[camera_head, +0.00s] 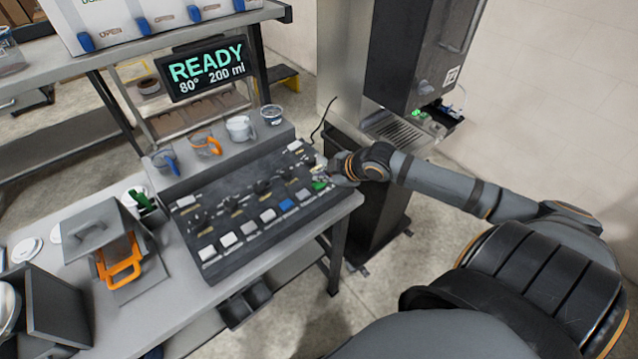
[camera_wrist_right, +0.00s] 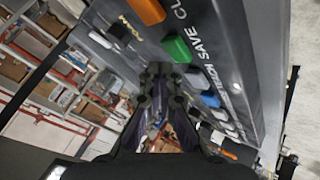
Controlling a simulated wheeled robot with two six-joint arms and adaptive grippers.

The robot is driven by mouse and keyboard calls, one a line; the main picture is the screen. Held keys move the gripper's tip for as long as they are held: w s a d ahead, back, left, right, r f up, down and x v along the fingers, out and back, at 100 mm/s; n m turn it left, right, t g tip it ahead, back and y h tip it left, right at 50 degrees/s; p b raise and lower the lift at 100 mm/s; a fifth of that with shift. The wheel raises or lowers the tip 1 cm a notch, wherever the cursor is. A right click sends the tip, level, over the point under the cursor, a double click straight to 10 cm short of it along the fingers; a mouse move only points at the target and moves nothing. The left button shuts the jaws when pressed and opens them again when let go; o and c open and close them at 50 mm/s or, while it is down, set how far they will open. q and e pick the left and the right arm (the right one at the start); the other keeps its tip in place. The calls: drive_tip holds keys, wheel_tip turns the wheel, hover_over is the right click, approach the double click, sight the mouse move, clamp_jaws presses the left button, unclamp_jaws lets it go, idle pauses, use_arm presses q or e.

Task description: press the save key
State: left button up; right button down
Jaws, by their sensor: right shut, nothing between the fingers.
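The save key is the green key (camera_wrist_right: 177,48) in the right wrist view, with the word SAVE printed beside it. In the head view the green key (camera_head: 319,185) sits at the right end of the dark panel's front row. My right gripper (camera_head: 326,173) is shut and empty, just beyond the green key at the panel's right end. In the right wrist view the gripper's closed tips (camera_wrist_right: 157,70) show close to the green key, and I cannot tell whether they touch it. My left gripper is not in view.
The dark key panel (camera_head: 213,262) carries a blue key (camera_head: 287,205) and several white keys. An orange key (camera_wrist_right: 147,12) is beside the green one. A display (camera_head: 207,70) reads READY, 80°, 200 ml. Cups (camera_head: 240,128) stand behind the panel. A dispenser (camera_head: 405,60) stands at right.

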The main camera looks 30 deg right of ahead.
sight(322, 185)
idle(0.4)
drive_tip(key=shift+f+b, duration=0.35)
drive_tip(key=shift+f, duration=0.1)
drive_tip(key=shift+f+b, duration=0.45)
drive_tip(key=shift+f, duration=0.05)
idle(0.5)
drive_tip(key=shift+r, duration=0.1)
drive_tip(key=shift+r+p, duration=0.85)
drive_tip(key=shift+p, duration=0.05)
wheel_tip(322, 185, up, 5)
drive_tip(key=p, duration=0.5)
drive_tip(key=shift+r, duration=0.1)
